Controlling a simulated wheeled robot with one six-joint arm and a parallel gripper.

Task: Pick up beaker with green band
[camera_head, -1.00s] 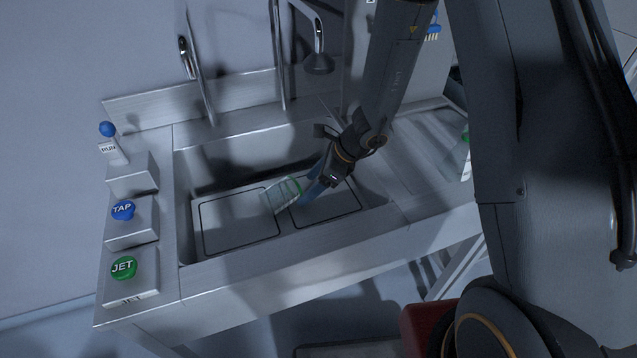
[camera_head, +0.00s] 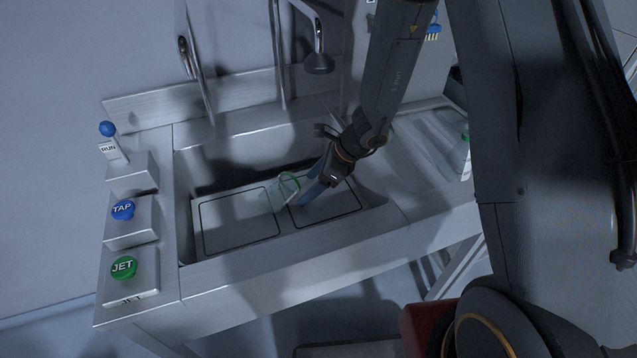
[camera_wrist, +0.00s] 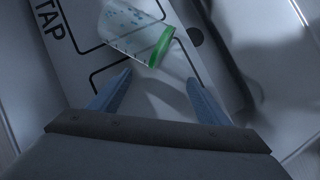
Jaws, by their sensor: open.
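The clear beaker with a green band (camera_wrist: 160,46) lies tilted or on its side in front of my gripper in the wrist view, its green-banded end toward the fingers. In the head view the beaker (camera_head: 289,184) is in the sink, just left of my fingertips. My gripper (camera_head: 308,196) reaches down into the sink. In the wrist view its two blue fingers (camera_wrist: 153,80) are spread with nothing between them, and the beaker is just beyond the tips. Whether a fingertip touches the beaker is unclear.
The metal sink (camera_head: 225,262) has raised walls around a floor with outlined rectangles. A blue TAP button (camera_head: 123,209) and green JET button (camera_head: 124,267) are on its left side. A faucet (camera_head: 318,62) hangs over the back. Another green-marked item (camera_head: 466,138) stands at right.

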